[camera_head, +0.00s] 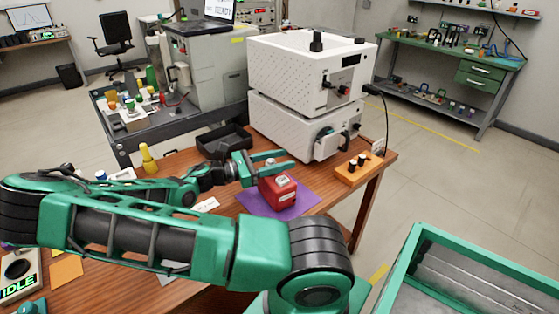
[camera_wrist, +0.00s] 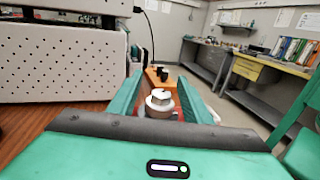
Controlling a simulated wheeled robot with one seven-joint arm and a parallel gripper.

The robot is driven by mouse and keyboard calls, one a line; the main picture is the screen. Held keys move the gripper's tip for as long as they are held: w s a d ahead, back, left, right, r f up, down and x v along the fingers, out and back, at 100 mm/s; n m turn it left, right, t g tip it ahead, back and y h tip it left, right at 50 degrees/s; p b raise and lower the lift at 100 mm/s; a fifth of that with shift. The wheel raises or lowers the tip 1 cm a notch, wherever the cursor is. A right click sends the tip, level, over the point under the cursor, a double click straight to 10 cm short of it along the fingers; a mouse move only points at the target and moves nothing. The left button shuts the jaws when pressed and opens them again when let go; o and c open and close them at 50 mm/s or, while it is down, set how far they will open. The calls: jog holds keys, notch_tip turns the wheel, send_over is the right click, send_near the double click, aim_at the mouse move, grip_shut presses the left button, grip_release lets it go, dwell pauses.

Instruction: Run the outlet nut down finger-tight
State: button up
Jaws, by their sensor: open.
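A red block-shaped unit (camera_head: 278,193) stands on a purple mat (camera_head: 249,201) on the wooden bench. My gripper (camera_head: 268,160) is at the red unit's top, with its fingers apart. In the wrist view, a pale metallic round fitting with a smaller top (camera_wrist: 160,99), which looks like the outlet nut, sits between the two green fingers (camera_wrist: 160,84). I see no clear contact between the fingers and the fitting. A little red shows below it, and its lower part is hidden by my gripper body.
A white two-tier instrument (camera_head: 305,95) stands just behind. An orange block with dark knobs (camera_head: 354,169) lies to the right, near the bench edge. A black tray (camera_head: 223,142) and a yellow bottle (camera_head: 148,158) are at the left. A green-framed bin (camera_head: 410,262) is at front right.

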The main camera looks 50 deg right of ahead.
jog(key=shift+d, duration=0.1)
jog(key=c, duration=1.1)
jog(key=shift+o, duration=0.2)
jog(key=shift+s+d, duration=0.1)
jog(key=shift+m+g, duration=0.3)
jog(key=shift+g, duration=0.1)
jog(key=m+g+y, duration=0.2)
jog(key=g+y, duration=0.1)
jog(key=s+a+m+g+y, duration=0.1)
jog(key=m+y, duration=0.1)
jog(key=shift+g, duration=0.4)
jog(key=shift+s+a+m+g+y, duration=0.1)
jog(key=shift+a+m+g+y, duration=0.25)
jog(key=shift+m+y, duration=0.6)
jog(key=shift+s+a+m+g+y, duration=0.1)
jog(key=shift+a+m+g+y, duration=0.1)
jog(key=shift+m+g+y, duration=0.75)
jog(key=shift+s+a+m+g+y, duration=0.1)
jog(key=shift+a+m+y, duration=0.3)
jog(key=shift+y, duration=1)
jog(key=shift+d, duration=0.15)
